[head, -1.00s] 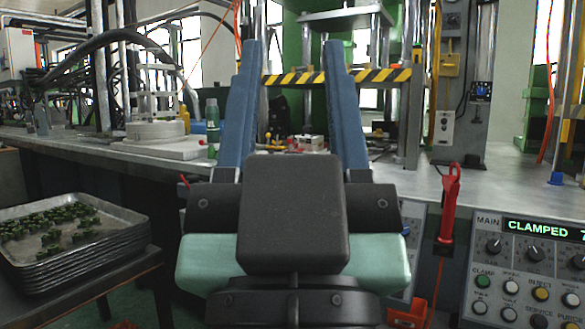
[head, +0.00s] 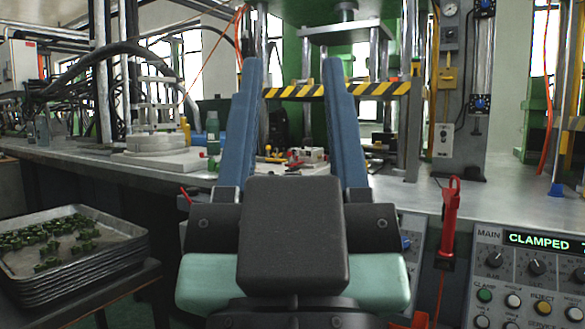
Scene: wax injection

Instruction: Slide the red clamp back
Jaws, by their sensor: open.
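My gripper (head: 293,62) is open and empty in the middle of the head view, its two long blue fingers pointing away over the workbench. Between the fingers, farther back on the bench, are small red parts (head: 296,157) beside a pale block; they are too small to tell whether one is the red clamp. A larger red tool-like piece (head: 449,212) stands upright at the bench's front edge, right of my gripper and apart from it. My gripper's dark body hides part of the bench.
The grey bench (head: 407,192) spans the view, with a green press frame and a yellow-black striped bar (head: 300,91) behind. A control panel (head: 525,266) reading "CLAMPED" is at right. Stacked metal trays (head: 75,281) with green pieces stand at left. A green bottle (head: 212,128) is on the bench.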

